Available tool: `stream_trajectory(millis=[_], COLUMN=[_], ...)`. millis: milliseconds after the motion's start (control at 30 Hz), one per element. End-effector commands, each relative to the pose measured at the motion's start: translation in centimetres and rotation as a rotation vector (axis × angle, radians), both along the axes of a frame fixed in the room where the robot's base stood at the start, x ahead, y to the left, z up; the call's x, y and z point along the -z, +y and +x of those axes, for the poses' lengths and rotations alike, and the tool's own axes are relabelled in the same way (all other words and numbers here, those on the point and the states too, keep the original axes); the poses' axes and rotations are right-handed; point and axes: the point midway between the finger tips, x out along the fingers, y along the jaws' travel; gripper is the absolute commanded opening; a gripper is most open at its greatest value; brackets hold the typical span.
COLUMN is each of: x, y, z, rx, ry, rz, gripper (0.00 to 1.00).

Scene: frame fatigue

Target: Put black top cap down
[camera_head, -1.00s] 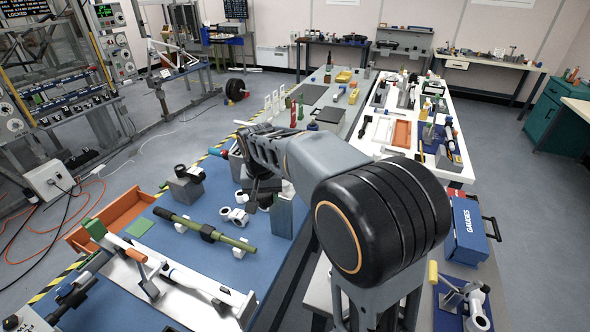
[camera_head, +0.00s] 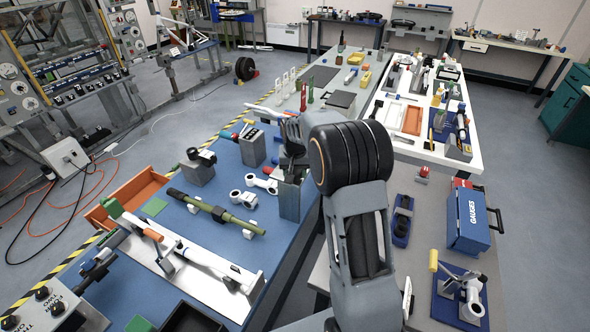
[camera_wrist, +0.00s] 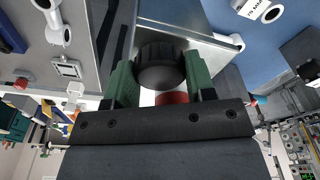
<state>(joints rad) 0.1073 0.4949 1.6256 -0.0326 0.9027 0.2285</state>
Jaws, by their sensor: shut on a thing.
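The black top cap (camera_wrist: 160,66) is round with a ribbed rim. In the wrist view it sits between the two green fingertips of my gripper (camera_wrist: 160,80), which is shut on it. A red piece (camera_wrist: 172,98) shows just beyond the cap; I cannot tell whether they touch. In the head view my gripper (camera_head: 291,165) is at the top of a tall grey block (camera_head: 290,200) on the blue bench, and my arm partly hides it. The cap cannot be made out there.
The blue bench (camera_head: 215,205) holds a green tube (camera_head: 215,212), white ringed parts (camera_head: 244,198) and a grey block with a black fitting (camera_head: 200,168). An orange tray (camera_head: 130,198) lies at its left. A blue gauges box (camera_head: 468,220) stands on the grey bench at right.

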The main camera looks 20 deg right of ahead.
Motion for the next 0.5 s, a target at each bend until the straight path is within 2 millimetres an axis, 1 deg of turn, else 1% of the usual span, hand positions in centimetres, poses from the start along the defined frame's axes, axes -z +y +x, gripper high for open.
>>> stream_trajectory(millis=[133, 367, 500], x=[0.44, 0.51, 0.92], y=[-0.34, -0.34, -0.34], z=[0.38, 0.38, 0.36], rx=[-0.001, -0.001, -0.001], ry=[-0.001, -0.001, -0.001], rz=[0.000, 0.001, 0.000], gripper=[0.27, 0.27, 0.27])
